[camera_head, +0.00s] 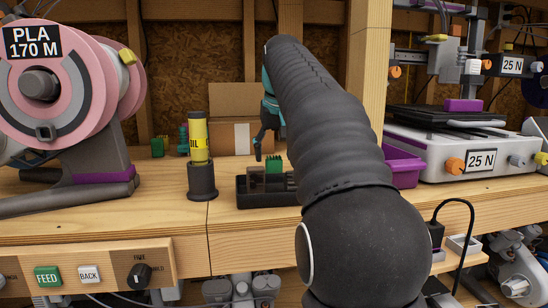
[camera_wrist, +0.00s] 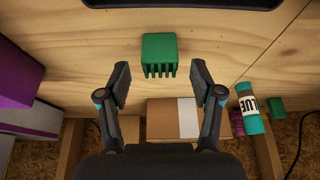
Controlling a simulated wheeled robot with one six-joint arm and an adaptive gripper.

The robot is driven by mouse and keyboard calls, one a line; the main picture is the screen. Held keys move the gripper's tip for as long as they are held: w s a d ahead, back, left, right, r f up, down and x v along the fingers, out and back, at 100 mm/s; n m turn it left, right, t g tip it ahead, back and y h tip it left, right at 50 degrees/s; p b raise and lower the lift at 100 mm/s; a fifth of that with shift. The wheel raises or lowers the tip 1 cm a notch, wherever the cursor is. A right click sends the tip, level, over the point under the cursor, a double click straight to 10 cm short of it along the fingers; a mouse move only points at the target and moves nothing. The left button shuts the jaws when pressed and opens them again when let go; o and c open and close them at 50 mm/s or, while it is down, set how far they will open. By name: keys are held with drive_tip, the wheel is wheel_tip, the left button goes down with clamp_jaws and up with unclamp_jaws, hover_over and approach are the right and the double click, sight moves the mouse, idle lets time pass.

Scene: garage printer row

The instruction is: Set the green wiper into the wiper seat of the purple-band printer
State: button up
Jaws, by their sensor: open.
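A green block with comb-like teeth, which looks like the green wiper (camera_wrist: 158,52), stands on the wooden bench. In the head view the green wiper (camera_head: 274,165) shows just behind a black tray (camera_head: 262,199). My gripper (camera_wrist: 160,76) is open and empty, its fingers to either side of the wiper's toothed edge in the wrist view; the height gap cannot be told. In the head view my gripper (camera_head: 262,143) is mostly hidden by my arm. A white printer (camera_head: 430,160) with a purple block (camera_head: 463,105) stands at right. Its wiper seat cannot be made out.
A purple bin (camera_head: 402,168) stands left of the printer. A yellow bottle (camera_head: 198,138) in a black holder stands left of the tray. A cardboard box (camera_wrist: 165,122) and a glue stick (camera_wrist: 250,108) are behind the wiper. A pink spool stand (camera_head: 95,160) is far left.

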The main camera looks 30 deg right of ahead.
drive_tip(key=p+v, duration=0.2)
drive_tip(key=v, duration=0.7)
drive_tip(key=shift+r+p, duration=0.15)
drive_tip(key=shift+p, duration=0.2)
